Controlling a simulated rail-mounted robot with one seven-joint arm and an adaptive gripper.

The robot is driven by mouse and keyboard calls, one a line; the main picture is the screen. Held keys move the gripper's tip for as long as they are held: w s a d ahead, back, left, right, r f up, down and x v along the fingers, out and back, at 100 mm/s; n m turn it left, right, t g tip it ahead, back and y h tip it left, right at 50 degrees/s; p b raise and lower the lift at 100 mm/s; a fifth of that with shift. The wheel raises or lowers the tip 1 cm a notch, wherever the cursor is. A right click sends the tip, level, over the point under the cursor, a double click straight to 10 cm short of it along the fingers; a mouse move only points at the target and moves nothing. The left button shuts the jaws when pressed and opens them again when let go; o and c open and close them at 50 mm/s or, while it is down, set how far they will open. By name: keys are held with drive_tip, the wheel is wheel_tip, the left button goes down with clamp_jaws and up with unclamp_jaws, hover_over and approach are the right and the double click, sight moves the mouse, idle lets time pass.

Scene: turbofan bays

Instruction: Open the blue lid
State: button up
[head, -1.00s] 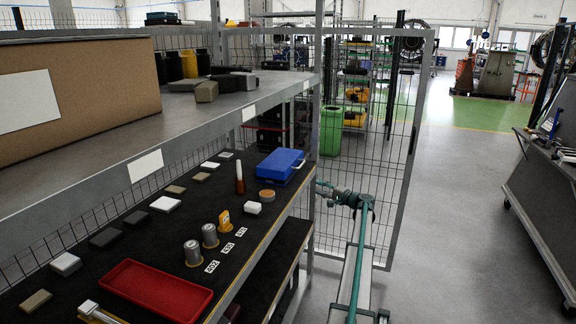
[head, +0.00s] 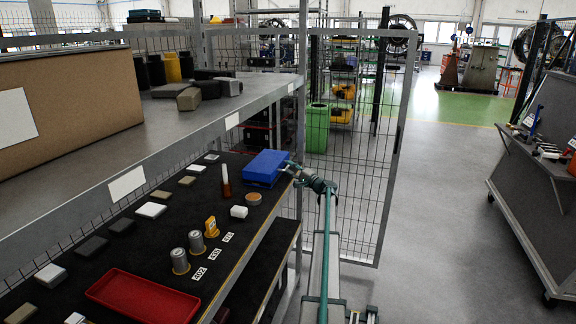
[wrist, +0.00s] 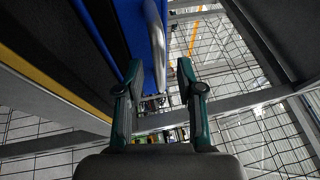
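The blue case with its blue lid (head: 267,163) sits at the far right end of the dark shelf, and the lid looks closed. A grey handle (wrist: 154,32) runs along its side in the wrist view, beside the blue wall (wrist: 130,28). My gripper (head: 288,169) is at the case's right side, just off the shelf edge. The handle lies just ahead of the fingers, nearer the left one. I cannot tell whether they touch.
A red tray (head: 143,297) lies nearer. A wire mesh panel (head: 350,150) stands behind my arm.

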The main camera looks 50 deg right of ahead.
drive_tip(key=shift+w+r, duration=0.15)
drive_tip(key=shift+w, duration=0.7)
clamp_jaws()
